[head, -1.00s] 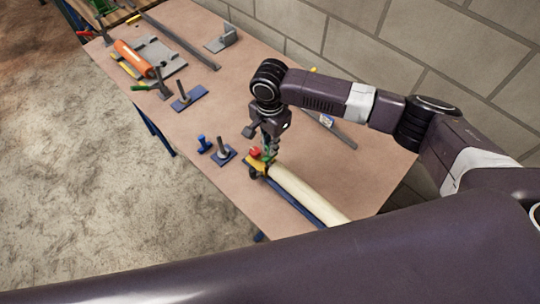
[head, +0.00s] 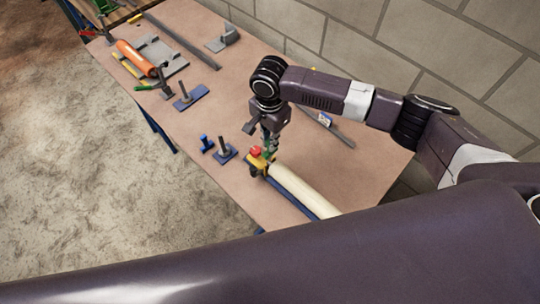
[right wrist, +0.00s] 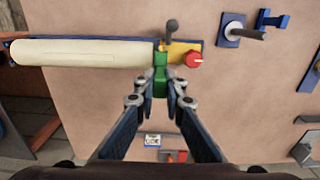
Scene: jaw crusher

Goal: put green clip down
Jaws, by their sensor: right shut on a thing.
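The green clip (right wrist: 160,76) is between the fingertips of my right gripper (right wrist: 160,98) in the right wrist view. My right gripper is shut on it. The clip is at the end of the cream roller (right wrist: 85,53), beside a yellow part (right wrist: 182,50) with a red knob (right wrist: 194,59). I cannot tell whether the clip touches the roller or the yellow part. My left gripper does not show.
The brown table (head: 225,95) holds several other things. Two blue-based fixtures (head: 224,153) (head: 191,98) stand left of the roller. An orange cylinder (head: 132,55) lies on a grey plate at the far left. A concrete block wall (head: 400,45) is behind the table.

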